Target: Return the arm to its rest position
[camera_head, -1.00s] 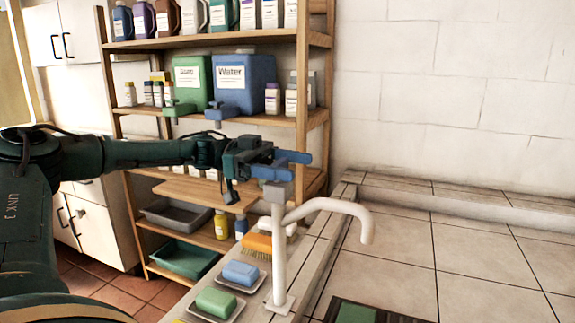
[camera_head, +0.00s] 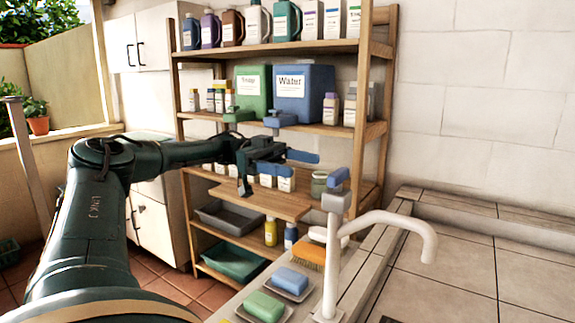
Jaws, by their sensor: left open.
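My left arm comes in from the left with a dark green forearm. My left gripper (camera_head: 303,158) is open and empty, with a blue finger pointing right. It appears in front of the shelf unit, to the upper left of the white tap (camera_head: 333,255). The tap has a blue lever (camera_head: 338,179) on top, and the gripper shows apart from it in the picture. My right gripper is not in view.
A wooden shelf unit (camera_head: 386,90) holds bottles, a green jug (camera_head: 254,92) and a blue Water jug (camera_head: 303,94). On the counter are a green soap (camera_head: 264,306), a blue soap (camera_head: 291,280) and a brush (camera_head: 309,258). White cabinets (camera_head: 150,40) stand left.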

